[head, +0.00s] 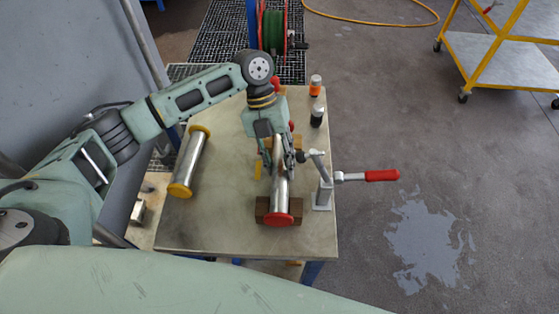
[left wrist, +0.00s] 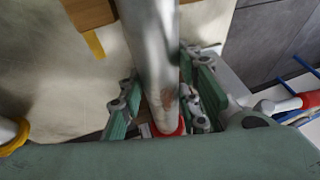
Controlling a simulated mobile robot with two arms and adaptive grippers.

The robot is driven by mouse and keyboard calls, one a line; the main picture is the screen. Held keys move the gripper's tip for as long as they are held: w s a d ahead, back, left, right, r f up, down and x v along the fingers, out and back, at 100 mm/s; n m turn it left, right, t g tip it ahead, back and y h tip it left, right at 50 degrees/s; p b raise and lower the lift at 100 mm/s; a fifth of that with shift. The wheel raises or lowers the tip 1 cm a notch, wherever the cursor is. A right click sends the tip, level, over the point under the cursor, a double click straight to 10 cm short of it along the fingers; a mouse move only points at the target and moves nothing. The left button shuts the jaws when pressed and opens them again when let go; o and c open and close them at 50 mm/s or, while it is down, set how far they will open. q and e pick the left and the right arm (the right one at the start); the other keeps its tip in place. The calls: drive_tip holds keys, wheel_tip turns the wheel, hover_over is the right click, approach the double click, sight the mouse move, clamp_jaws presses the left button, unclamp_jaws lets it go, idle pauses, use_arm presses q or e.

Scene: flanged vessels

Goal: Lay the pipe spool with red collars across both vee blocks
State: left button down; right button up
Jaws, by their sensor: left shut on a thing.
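The pipe spool with red collars (head: 280,188) is a silver tube pointing toward me. Its near red collar (head: 279,219) is at the brown near vee block (head: 262,207). My left gripper (head: 281,160) is shut on the tube, reaching down from above. In the left wrist view the tube (left wrist: 152,50) runs between both fingers, with a red collar (left wrist: 166,131) below. The far vee block (left wrist: 90,12) shows beside the tube there. The far end is hidden by my gripper in the head view. I cannot tell whether the tube touches both blocks. My right gripper is not in view.
A spool with yellow collars (head: 190,160) lies left on the table (head: 225,225). A toggle clamp with a red handle (head: 381,175) stands right of the blocks. Two small bottles (head: 316,86) (head: 317,116) stand at the back right. A yellow strip (head: 258,169) is beside the blocks.

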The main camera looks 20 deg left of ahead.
use_arm(q)
drive_tip(key=shift+f, duration=0.3)
drive_tip(key=c, duration=1.2)
unclamp_jaws()
drive_tip(key=shift+f, duration=0.1)
drive_tip(key=shift+s, duration=0.1)
